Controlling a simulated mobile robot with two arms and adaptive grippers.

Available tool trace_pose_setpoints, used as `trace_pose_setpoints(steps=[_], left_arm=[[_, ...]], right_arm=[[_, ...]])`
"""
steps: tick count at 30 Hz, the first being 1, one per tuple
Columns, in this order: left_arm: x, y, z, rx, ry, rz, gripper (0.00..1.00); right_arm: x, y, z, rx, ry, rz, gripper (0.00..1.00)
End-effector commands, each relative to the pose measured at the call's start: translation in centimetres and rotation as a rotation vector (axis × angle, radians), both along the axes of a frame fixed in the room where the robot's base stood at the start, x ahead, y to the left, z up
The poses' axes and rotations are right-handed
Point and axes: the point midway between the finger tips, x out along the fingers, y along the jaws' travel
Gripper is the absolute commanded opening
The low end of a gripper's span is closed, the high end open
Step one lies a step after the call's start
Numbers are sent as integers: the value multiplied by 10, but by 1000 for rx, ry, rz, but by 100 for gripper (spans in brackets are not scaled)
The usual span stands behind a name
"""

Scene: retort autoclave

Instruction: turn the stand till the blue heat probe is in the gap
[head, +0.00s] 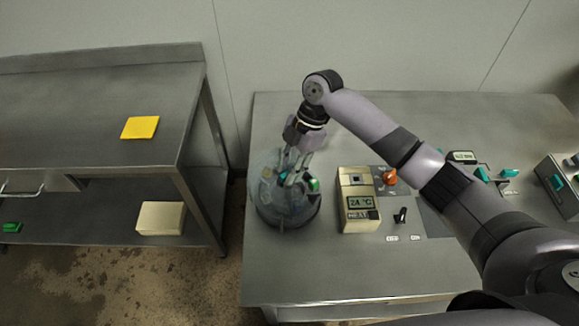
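A round stand (268,214) with a clear, see-through cover is on the left part of the steel bench. Small coloured pieces show in it, among them a green one (314,184) on the right side. Blue-tinted parts show through the cover, but I cannot tell which is the blue heat probe or where the gap lies. My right gripper (291,177) points down at the top of the stand, and its fingers hide part of it. I cannot tell whether they touch or hold anything. My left gripper is not in view.
A beige meter (358,203) reading about 24 °C stands close right of the stand. A separate steel table (80,110) with a yellow sheet (140,128) is at left.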

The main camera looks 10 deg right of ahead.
Motion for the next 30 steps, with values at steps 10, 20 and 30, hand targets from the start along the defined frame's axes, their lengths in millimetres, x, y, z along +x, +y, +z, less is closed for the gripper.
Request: trace_pose_setpoints(steps=[10,20,30], left_arm=[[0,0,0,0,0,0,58],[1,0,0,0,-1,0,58],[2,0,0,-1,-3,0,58]], right_arm=[[0,0,0,0,0,0,1],[0,0,1,0,0,0,0],[0,-1,1,-1,0,-1,0]])
